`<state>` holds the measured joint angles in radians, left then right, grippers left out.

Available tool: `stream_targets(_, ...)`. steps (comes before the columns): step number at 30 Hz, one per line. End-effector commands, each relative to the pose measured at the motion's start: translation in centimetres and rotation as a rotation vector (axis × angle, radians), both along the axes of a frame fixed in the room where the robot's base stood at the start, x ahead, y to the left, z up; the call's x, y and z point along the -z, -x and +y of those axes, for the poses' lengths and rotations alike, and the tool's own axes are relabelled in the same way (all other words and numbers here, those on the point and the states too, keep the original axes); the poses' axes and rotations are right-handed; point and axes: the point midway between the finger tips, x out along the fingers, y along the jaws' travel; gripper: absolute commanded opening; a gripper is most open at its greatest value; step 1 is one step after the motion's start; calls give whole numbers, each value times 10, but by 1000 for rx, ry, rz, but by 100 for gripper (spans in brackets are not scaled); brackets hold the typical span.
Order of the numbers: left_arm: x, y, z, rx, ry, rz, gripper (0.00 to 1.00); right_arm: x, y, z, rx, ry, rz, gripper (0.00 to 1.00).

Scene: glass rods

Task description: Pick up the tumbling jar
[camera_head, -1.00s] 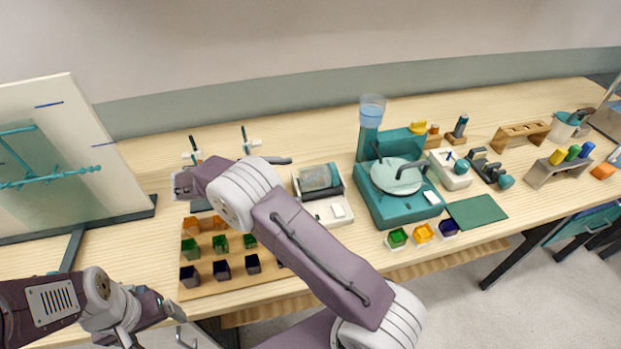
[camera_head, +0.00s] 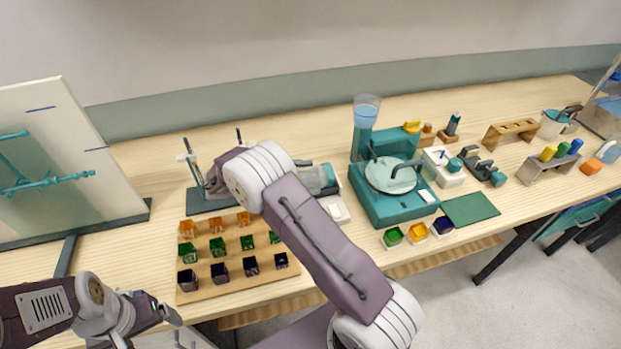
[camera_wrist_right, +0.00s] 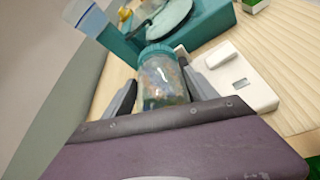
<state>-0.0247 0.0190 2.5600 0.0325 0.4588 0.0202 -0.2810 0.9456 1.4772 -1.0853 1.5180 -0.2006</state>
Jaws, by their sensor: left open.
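The tumbling jar, clear with a teal lid (camera_head: 318,178), lies on its side at the white tumbler, partly hidden behind my right arm. In the right wrist view the jar (camera_wrist_right: 161,82) lies between the two grey fingers of my right gripper (camera_wrist_right: 158,75), its lid end pointing away from the palm. Contact between fingers and jar is unclear. In the head view my right gripper is hidden behind its own arm. My left gripper (camera_head: 170,330) is open and empty low at the left, in front of the table edge.
A teal machine with a round plate (camera_head: 393,176) stands right of the jar. The white tumbler base (camera_wrist_right: 240,85) shows beside the right finger.

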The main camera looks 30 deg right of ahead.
Motion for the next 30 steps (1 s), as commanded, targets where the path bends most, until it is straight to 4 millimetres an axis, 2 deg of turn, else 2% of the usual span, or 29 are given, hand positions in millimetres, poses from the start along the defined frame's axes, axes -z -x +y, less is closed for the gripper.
stream_targets(1, 0, 0, 0, 0, 0, 0, 87, 0, 0, 0, 0, 0, 0, 50)
stream_targets(6, 0, 0, 0, 0, 0, 0, 87, 0, 0, 0, 0, 0, 0, 5)
stream_targets(7, 0, 0, 0, 0, 0, 0, 87, 0, 0, 0, 0, 1, -1, 5)
stream_targets(8, 0, 0, 0, 0, 0, 0, 87, 0, 0, 0, 0, 1, -1, 0)
stream_targets(16, 0, 0, 0, 0, 0, 0, 87, -7, 0, 0, 0, 0, -3, 0)
stream_targets(23, -2, 0, 0, 0, 0, 0, 87, -45, -1, 0, 0, 0, -7, 0)
stream_targets(30, 1, 0, 0, 0, 0, 0, 87, -77, 32, -49, 4, 1, -4, 0)
